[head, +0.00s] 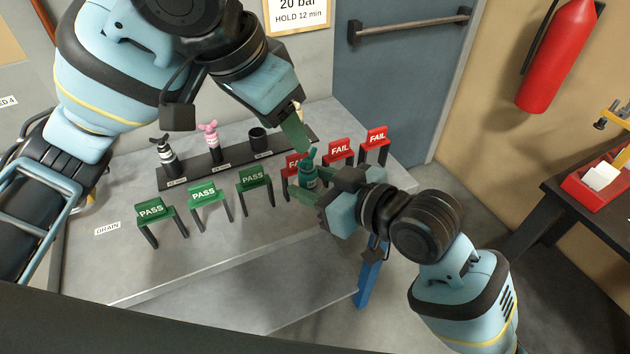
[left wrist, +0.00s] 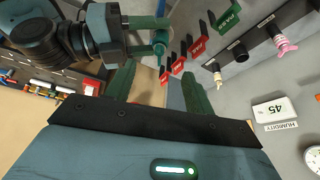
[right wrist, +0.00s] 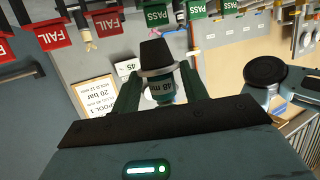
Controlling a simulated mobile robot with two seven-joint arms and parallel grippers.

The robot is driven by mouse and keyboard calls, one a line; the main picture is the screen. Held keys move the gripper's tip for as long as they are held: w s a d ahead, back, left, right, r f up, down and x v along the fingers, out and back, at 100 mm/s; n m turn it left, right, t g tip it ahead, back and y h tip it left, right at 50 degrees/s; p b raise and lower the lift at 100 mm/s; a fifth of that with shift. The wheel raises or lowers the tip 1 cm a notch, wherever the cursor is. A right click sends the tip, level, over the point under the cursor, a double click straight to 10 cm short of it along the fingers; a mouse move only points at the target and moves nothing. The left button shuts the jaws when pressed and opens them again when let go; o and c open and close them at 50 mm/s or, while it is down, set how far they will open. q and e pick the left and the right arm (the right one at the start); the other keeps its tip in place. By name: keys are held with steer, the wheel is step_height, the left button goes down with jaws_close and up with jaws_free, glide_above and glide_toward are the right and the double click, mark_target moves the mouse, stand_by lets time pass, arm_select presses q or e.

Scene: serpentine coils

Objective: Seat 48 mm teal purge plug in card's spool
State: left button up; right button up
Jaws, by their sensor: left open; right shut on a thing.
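The teal purge plug (head: 308,178) is held upright-looking above the bench among the FAIL stands. In the right wrist view its "48 mm" label (right wrist: 165,90) faces me, with a grey flange and black tapered end (right wrist: 157,54) beyond. My right gripper (head: 312,186) is shut on it. It also shows in the left wrist view (left wrist: 160,38). My left gripper (head: 298,128) is open and empty, above and behind the plug. The card (head: 296,12) on the wall reads "20 bar, HOLD 12 min"; in the right wrist view the card (right wrist: 97,103) shows "SPOOL", its number unclear. I cannot identify the card's spool.
A dark rack (head: 228,163) on the bench (head: 205,250) carries a black plug (head: 166,153), a pink plug (head: 211,140), a black cup (head: 258,138) and a cream plug (left wrist: 216,75). Green PASS stands (head: 205,193) and red FAIL stands (head: 339,150) line the bench. The front left is clear.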

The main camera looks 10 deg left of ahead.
steer(key=shift+r, duration=0.1)
arm_select(q)
steer(key=s+a+f+m+t+h, duration=0.1)
steer(key=s+f+m+h, duration=0.1)
steer(key=f, duration=0.8)
steer(key=s+a+f+m+t+h, duration=0.1)
steer(key=a+f+m+h, duration=0.15)
steer(key=f, duration=0.65)
steer(key=s+a+f+m+t+h, duration=0.1)
steer(key=s+f+h, duration=0.15)
steer(key=f, duration=0.75)
steer(key=s+a+f+n+t+y, duration=0.1)
steer(key=s+a+f+n+y, duration=0.1)
steer(key=f, duration=0.4)
steer(key=s+a+f+n+t+y, duration=0.1)
steer(key=s+a+f+n+y, duration=0.1)
steer(key=s+f+n, duration=0.3)
steer(key=s+a+f+n+t+y, duration=0.1)
steer(key=s+f+n+y, duration=0.3)
steer(key=f, duration=0.5)
steer(key=shift+s+a, duration=0.3)
steer(key=shift+a, duration=0.45)
